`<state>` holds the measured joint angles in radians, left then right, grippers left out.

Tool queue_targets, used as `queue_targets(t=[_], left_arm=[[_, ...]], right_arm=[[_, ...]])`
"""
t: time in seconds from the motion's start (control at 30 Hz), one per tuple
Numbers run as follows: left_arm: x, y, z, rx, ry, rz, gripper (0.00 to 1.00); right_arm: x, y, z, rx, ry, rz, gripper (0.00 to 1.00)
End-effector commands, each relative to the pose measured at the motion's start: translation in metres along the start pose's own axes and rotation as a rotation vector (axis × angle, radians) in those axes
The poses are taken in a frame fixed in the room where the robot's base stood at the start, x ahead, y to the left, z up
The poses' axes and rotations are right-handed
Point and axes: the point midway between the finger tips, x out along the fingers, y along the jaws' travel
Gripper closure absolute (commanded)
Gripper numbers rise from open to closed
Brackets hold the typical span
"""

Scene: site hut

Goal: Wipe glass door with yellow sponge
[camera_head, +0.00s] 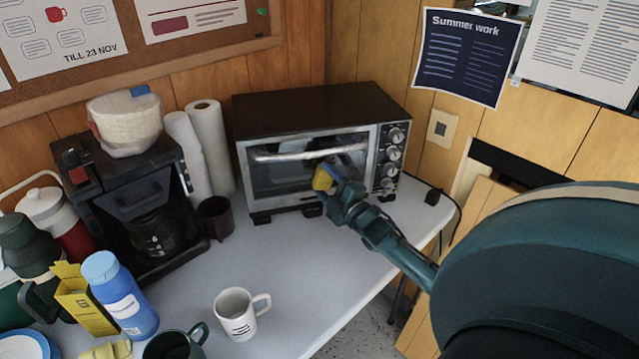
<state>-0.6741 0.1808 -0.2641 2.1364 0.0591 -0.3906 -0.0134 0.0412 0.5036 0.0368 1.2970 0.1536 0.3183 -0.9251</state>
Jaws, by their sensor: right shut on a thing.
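The toaster oven (318,107) stands at the back of the white table, with its glass door (277,180) closed and a silver handle across the top of the door. My right gripper (330,178) is shut on the yellow sponge (323,180). It holds the sponge in front of the right part of the glass door, below the handle. I cannot tell whether the sponge touches the glass. The gripper and sponge hide part of the door. My left gripper is not in view.
A coffee maker (125,190), paper towel rolls (203,125) and a dark brown cup (215,216) stand left of the oven. A white mug (237,312), a green mug (174,345) and a blue bottle (120,290) stand nearer. The white table (310,255) is clear before the oven.

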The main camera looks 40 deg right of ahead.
Motion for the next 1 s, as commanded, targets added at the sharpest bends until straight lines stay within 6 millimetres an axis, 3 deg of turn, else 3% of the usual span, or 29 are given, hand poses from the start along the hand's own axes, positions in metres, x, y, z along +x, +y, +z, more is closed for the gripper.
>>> queue_targets(t=[0.37, 0.57, 1.0], left_arm=[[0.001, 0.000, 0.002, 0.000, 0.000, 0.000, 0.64], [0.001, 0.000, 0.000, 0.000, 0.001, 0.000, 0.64], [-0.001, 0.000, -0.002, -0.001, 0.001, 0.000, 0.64]], right_arm=[[-0.009, 0.009, 0.025, 0.000, -0.001, 0.000, 0.62], [-0.009, 0.008, 0.021, 0.001, 0.000, 0.001, 0.62], [0.007, -0.003, -0.009, 0.002, 0.001, 0.002, 0.62]])
